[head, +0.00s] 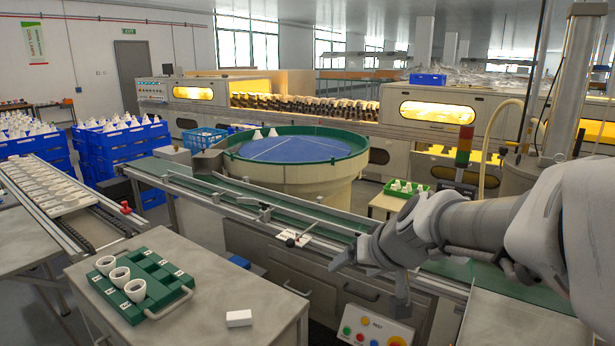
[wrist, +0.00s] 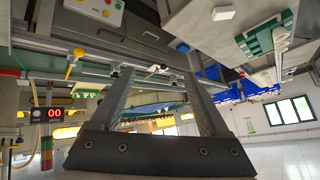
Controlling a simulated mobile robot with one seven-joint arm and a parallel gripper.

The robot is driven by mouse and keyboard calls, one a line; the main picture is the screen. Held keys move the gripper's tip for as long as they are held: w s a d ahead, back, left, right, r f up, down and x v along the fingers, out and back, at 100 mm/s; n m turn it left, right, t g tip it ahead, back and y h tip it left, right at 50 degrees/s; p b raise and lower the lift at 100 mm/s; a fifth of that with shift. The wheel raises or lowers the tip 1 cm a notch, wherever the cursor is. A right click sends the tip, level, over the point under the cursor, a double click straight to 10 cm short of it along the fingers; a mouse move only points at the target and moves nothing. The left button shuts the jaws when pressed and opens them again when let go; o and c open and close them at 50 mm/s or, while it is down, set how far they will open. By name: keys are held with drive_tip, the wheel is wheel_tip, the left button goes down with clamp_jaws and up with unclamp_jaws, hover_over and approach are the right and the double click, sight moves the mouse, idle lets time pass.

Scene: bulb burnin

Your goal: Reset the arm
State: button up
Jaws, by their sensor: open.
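My gripper (head: 372,272) is at the end of my arm, which reaches in from the right side of the head view. It hangs over the conveyor edge and the grey cabinet front, above the button panel. In the wrist view my gripper (wrist: 158,85) shows two fingers spread wide apart with nothing between them. It is open and empty. The wrist view looks out over the room upside down.
A green tray (head: 128,309) with three white cups stands on the near-left table (head: 205,321), beside a white block (head: 239,318). A button panel (head: 372,326) is below my gripper. A green conveyor (head: 330,219) and round feeder bowl (head: 292,182) lie behind.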

drive_tip(key=s+d+g+h, duration=0.1)
drive_tip(key=s+d, duration=0.2)
drive_tip(key=s, duration=0.7)
drive_tip(key=s+d+g+h, duration=0.1)
drive_tip(key=s+d+h, duration=0.1)
drive_tip(key=s, duration=0.8)
wheel_tip(320, 180, up, 14)
drive_tip(key=p, duration=1.4)
drive_tip(key=shift+s+d+r, duration=0.15)
drive_tip(key=shift+s, duration=0.2)
